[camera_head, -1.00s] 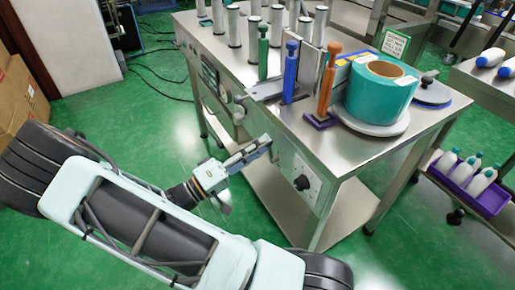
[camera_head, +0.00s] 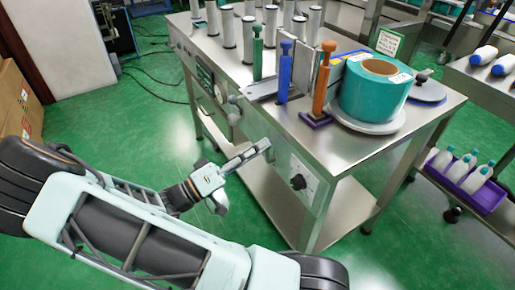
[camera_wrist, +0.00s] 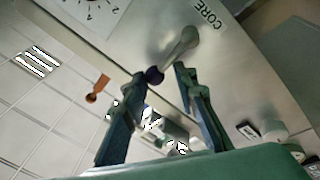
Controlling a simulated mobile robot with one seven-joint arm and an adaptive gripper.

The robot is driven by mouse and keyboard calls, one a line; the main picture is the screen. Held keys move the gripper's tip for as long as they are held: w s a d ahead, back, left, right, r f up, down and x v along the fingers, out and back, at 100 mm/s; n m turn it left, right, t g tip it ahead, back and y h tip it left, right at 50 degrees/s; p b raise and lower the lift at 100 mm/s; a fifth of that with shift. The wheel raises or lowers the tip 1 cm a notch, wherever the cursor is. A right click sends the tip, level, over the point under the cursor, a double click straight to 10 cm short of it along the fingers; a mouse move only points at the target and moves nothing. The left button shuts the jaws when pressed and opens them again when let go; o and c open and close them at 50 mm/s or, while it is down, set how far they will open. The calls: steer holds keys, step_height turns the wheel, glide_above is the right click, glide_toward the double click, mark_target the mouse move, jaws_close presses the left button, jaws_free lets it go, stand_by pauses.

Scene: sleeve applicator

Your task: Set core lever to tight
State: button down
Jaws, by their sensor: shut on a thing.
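The core lever (camera_wrist: 178,48) is a short metal lever with a dark purple end on the machine's steel front panel, beside the "CORE" label (camera_wrist: 208,14) in the wrist view. My gripper (camera_wrist: 162,75) is shut on the lever's dark end, with one finger on each side. In the head view my gripper (camera_head: 267,146) is at the front panel, left of the black dial knob (camera_head: 298,182). The lever cannot be made out there. No tight or loose marking for the lever can be read.
The steel machine table (camera_head: 345,150) carries a teal roll (camera_head: 372,97), a blue post (camera_head: 284,75), an orange post (camera_head: 322,80) and several metal cylinders. A purple tray of bottles (camera_head: 468,178) stands on the right shelf. Green floor (camera_head: 150,105) is open left of the table.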

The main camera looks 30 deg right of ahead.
steer(key=c, duration=1.5)
jaws_free()
steer(key=shift+s+d+f, duration=0.1)
steer(key=shift+s+f, duration=0.15)
steer(key=shift+s, duration=0.1)
steer(key=shift+c, duration=0.2)
steer(key=shift+o, duration=0.2)
steer(key=shift+w, duration=0.1)
steer(key=shift+r, duration=0.1)
steer(key=v, duration=1.2)
steer(key=shift+w, duration=0.1)
